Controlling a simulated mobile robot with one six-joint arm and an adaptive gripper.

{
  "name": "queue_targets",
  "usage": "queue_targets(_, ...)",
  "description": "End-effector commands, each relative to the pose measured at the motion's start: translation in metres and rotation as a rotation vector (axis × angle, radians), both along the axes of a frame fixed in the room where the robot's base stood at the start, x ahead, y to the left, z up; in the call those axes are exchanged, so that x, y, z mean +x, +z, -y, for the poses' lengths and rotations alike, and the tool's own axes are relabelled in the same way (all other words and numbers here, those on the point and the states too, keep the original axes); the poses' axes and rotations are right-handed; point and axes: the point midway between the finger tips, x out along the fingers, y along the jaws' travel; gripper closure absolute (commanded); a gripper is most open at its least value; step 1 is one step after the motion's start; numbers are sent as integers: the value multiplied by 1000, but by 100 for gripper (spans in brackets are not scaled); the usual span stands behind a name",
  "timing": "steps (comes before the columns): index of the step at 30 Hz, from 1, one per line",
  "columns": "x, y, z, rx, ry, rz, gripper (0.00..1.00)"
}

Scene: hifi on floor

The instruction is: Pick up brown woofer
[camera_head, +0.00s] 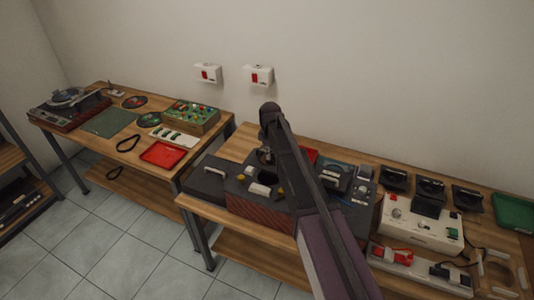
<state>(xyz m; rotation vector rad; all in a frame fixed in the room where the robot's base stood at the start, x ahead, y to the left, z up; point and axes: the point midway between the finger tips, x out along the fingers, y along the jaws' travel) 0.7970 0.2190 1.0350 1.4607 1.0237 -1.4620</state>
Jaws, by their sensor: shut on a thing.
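My gripper (266,156) hangs below the bent end of my arm, over the right-hand bench. It is small and dark in this view, and its fingertips are hard to separate. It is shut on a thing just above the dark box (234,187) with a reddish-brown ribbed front. The held thing is small and partly hidden, so I cannot make out its shape or confirm that it is the brown woofer. No other brown woofer can be told clearly. My arm hides part of the bench behind it.
A white device (421,228) and several black units stand right of my arm. A green tray (514,211) is at the far right. The left table holds a turntable (68,103) and a red tray (163,154). Two white wall boxes hang above. Tiled floor lies in front.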

Motion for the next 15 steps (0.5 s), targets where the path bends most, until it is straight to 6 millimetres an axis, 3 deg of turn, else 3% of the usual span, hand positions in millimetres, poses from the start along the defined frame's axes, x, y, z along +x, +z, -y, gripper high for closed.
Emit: queue_targets(15, 0, 11, 0, 0, 1, 0, 100)
